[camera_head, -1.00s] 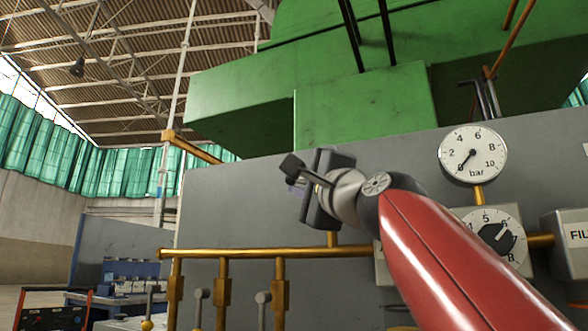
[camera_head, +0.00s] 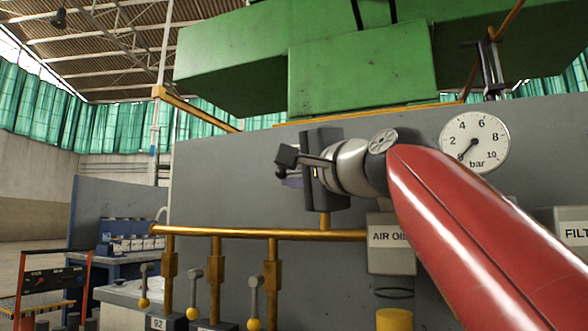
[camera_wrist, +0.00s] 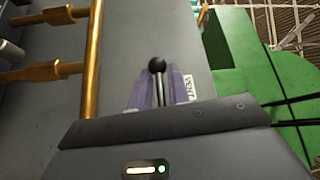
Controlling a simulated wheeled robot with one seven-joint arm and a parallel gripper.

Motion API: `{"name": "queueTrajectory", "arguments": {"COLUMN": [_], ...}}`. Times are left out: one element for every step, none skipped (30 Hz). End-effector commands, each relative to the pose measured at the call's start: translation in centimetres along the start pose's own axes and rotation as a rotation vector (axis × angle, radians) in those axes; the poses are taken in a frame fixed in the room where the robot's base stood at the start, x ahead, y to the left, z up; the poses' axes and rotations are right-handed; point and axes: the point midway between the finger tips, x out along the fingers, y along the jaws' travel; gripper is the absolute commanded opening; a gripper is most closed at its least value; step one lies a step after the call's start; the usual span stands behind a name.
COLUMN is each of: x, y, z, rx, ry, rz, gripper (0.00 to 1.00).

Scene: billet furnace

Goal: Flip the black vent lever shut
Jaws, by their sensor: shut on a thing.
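My gripper (camera_head: 287,158) is at the lever, in front of the grey cabinet in the head view.
A brass pipe (camera_head: 250,233) runs below my gripper, with several ball-ended levers under it. A pressure gauge (camera_head: 474,142) and an AIR OIL box (camera_head: 391,245) are to the right. The green furnace body (camera_head: 362,68) overhangs above. Open floor and a blue bench lie left.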

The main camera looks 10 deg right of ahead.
Motion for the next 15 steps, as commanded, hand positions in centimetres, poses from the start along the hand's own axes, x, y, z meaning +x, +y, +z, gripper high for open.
{"name": "queueTrajectory", "arguments": {"x": [0.05,0.06,0.06,0.06,0.07,0.07,0.07,0.07,0.06,0.06,0.06,0.06,0.05,0.02,-0.1], "y": [0.15,0.16,0.17,0.17,0.18,0.18,0.18,0.17,0.17,0.16,0.15,0.15,0.14,0.13,0.13], "z": [0.1,0.1,0.11,0.11,0.11,0.11,0.1,0.09,0.08,0.08,0.07,0.06,0.05,0.05,0.04], "rx": [0.0,0.0,0.0,0.0,0.0,0.0,0.0,0.0,0.0,0.0,0.0,0.001,0.001,0.001,0.001], "ry": [-0.003,-0.003,-0.003,-0.004,-0.004,-0.004,-0.003,-0.003,-0.003,-0.003,-0.002,-0.002,-0.002,-0.002,-0.001], "rz": [0.003,0.004,0.004,0.004,0.004,0.004,0.004,0.004,0.003,0.003,0.003,0.003,0.003,0.003,0.002], "gripper": [0.0,0.0,0.0,0.0,0.22,0.27,0.29,0.29,0.29,0.29,0.29,0.29,0.29,0.29,0.29]}}
